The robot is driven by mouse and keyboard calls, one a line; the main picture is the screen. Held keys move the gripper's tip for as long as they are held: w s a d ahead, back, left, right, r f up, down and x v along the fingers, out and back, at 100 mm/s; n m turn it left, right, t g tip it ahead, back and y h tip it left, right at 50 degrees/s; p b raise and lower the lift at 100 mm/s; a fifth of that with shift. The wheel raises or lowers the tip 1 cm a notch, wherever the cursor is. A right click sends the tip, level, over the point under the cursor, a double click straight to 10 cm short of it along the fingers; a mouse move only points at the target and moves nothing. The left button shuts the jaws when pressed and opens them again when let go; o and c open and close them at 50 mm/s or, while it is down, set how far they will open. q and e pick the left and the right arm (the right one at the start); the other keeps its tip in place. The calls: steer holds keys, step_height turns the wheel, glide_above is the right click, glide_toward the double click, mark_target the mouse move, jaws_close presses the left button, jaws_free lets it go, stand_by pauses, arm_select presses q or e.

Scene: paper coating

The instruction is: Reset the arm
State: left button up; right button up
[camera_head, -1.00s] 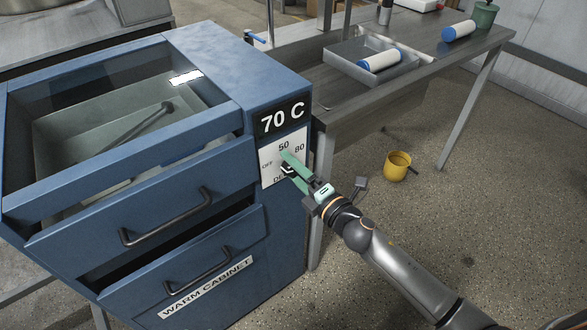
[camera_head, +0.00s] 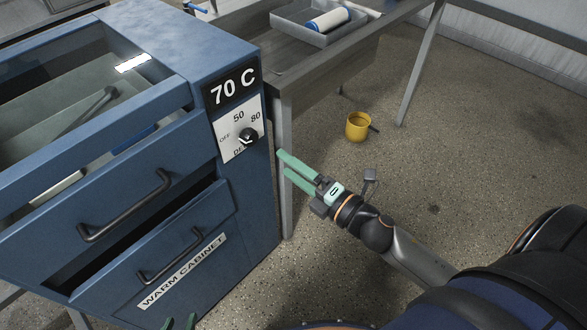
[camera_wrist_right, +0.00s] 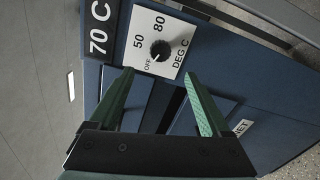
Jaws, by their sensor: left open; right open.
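My right gripper (camera_head: 282,162) is open and empty, with green fingers, to the right of the blue warm cabinet (camera_head: 262,195). Its fingertips are apart from the black dial knob (camera_head: 248,136) on the white panel. In the right wrist view the knob (camera_wrist_right: 160,51) lies beyond the two spread fingers (camera_wrist_right: 157,76), with nothing between them. The label above the dial reads 70 C. My left gripper (camera_head: 179,323) shows only its two green fingertips at the bottom edge. They are apart; the rest is out of frame.
The cabinet's drawers with dark handles (camera_head: 125,207) stand partly out in front. A grey table (camera_head: 300,72) behind carries a tray (camera_head: 287,20) with a white and blue roll (camera_head: 329,20). Open floor lies right of my right gripper.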

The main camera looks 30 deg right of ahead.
arm_select(q)
steer(key=shift+r, duration=0.1)
arm_select(e)
steer(key=shift+s+d, duration=0.1)
steer(key=shift+s, duration=0.15)
arm_select(q)
steer(key=shift+w, duration=0.2)
arm_select(e)
steer(key=s+a+f+m+g+h, duration=0.1)
steer(key=s+a+f+m+g, duration=0.2)
steer(key=f+m, duration=0.35)
steer(key=s+a+f+m+g+h+p, duration=0.1)
steer(key=s+a+f+m+g, duration=0.1)
steer(key=s+f+m, duration=0.5)
steer(key=s+a+f+m+g+h, duration=0.1)
steer(key=s+a+f+m+g, duration=0.2)
steer(key=m, duration=0.6)
arm_select(q)
steer(key=s+a+r+y+p, duration=0.1)
steer(key=a+r+p, duration=0.2)
steer(key=r+p, duration=0.7)
steer(key=p, duration=0.2)
steer(key=shift+s+a+n+p, duration=0.3)
steer(key=shift+s, duration=0.1)
arm_select(e)
steer(key=s+d+r, duration=0.1)
steer(key=d+r, duration=0.3)
steer(key=r, duration=0.4)
steer(key=shift+d+h, duration=0.4)
